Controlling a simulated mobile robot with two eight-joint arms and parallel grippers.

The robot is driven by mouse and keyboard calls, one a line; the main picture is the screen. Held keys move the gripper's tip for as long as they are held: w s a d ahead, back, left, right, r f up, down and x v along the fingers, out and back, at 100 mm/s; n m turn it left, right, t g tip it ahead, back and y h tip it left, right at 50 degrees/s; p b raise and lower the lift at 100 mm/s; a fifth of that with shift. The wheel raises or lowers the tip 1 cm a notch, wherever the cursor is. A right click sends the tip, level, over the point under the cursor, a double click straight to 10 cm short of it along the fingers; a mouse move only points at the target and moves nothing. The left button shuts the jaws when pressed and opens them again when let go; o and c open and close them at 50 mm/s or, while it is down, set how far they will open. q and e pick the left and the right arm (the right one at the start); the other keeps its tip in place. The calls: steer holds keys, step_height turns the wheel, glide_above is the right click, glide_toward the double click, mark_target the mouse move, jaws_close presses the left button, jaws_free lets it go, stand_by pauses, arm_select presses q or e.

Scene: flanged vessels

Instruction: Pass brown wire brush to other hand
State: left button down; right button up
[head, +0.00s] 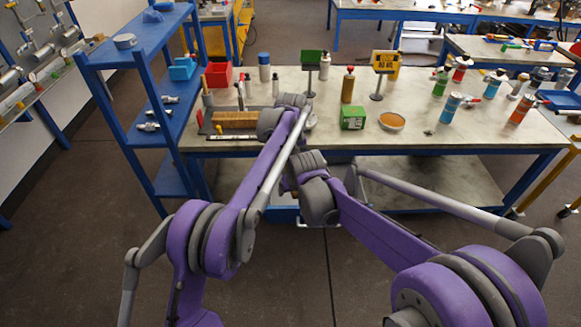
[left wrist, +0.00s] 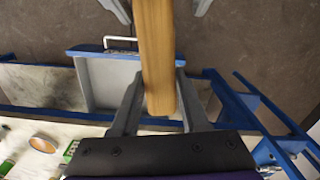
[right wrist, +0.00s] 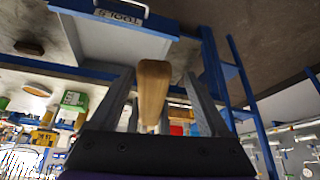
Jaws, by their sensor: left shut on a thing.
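The brown wire brush shows as a long wooden bar in the left wrist view (left wrist: 155,55) and in the right wrist view (right wrist: 152,88). My left gripper (left wrist: 159,75) is shut on it, one finger along each side. My right gripper (right wrist: 160,73) is open, with its fingers on both sides of the wooden bar and gaps between. Tips of the right gripper's fingers show at the top of the left wrist view. The bristles are not visible in either wrist view. In the head view my arms hide most of the grippers and the brush.
A workbench (head: 480,137) stands ahead with bottles, small signs, a green box (head: 353,116) and a round dish (head: 391,121). A blue shelf (head: 150,35) stands at the left. A drawer marked TOOLS (right wrist: 121,17) hangs under the bench, close to the grippers.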

steer(key=v, duration=1.2)
steer(key=s+d+f+m, duration=0.1)
steer(key=s+d+f, duration=0.3)
steer(key=s+d, duration=0.3)
steer(key=s+d+f+m+t+h, duration=0.1)
steer(key=s+d+f, duration=0.3)
steer(key=s, duration=0.9)
steer(key=d, duration=0.3)
steer(key=shift+s, duration=0.3)
steer(key=shift+d, duration=0.15)
